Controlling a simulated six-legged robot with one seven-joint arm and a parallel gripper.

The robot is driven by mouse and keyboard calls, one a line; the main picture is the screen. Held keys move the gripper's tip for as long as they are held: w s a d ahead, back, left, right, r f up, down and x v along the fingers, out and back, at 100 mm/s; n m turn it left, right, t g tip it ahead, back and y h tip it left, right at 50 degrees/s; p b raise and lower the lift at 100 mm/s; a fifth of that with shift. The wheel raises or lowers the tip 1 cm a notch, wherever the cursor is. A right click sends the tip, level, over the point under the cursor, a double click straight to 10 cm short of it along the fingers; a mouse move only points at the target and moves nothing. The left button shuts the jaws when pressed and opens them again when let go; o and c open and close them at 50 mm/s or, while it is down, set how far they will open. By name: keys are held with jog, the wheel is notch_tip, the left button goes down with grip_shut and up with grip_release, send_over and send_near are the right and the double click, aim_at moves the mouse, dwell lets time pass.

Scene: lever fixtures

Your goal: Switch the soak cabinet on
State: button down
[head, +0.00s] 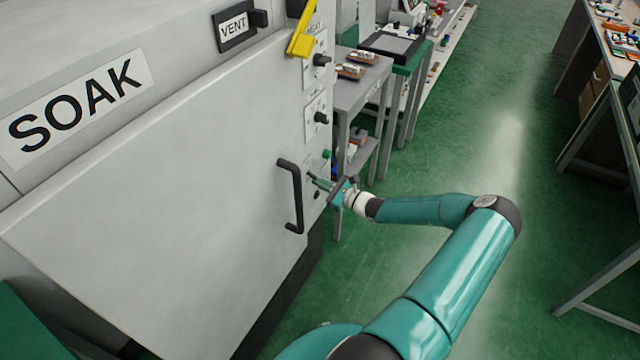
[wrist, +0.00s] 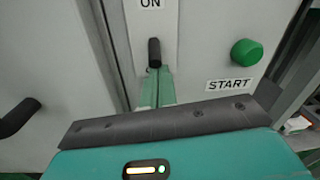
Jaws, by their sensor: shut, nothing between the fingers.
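The soak cabinet (head: 170,170) is a large grey box with a SOAK label (head: 75,107), filling the left of the head view. In the wrist view a short black lever (wrist: 154,52) sits on a pale plate below an ON label (wrist: 150,4). My gripper (wrist: 157,74) is shut and empty, its green fingertips right at the lever's lower end. I cannot tell whether they touch it. In the head view my gripper (head: 312,179) is at the lower part of the cabinet's right-hand panel and hides the lever there.
A green START button (wrist: 246,52) is right of the lever. The black door handle (head: 293,195) is close on the left. Two black knobs (head: 321,60) (head: 320,118) and a yellow lever (head: 302,42) are higher up. A grey table (head: 352,97) stands behind.

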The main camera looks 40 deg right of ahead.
jog(key=shift+r, duration=0.15)
jog(key=shift+s+d+r+g+h, duration=0.15)
jog(key=shift+r+g+h, duration=0.2)
jog(key=shift+r+g, duration=0.65)
jog(key=shift+s+a+r+g+h, duration=0.1)
jog(key=shift+r+g+h, duration=0.45)
jog(key=shift+g, duration=0.65)
jog(key=shift+s+d+r+g+h, duration=0.1)
jog(key=shift+s+r+g+h, duration=0.1)
jog(key=shift+r+g, duration=0.85)
jog(key=shift+w, duration=0.1)
jog(key=shift+f, duration=0.15)
jog(key=s+d+r, duration=0.3)
jog(key=s, duration=0.5)
jog(key=shift+s, duration=0.35)
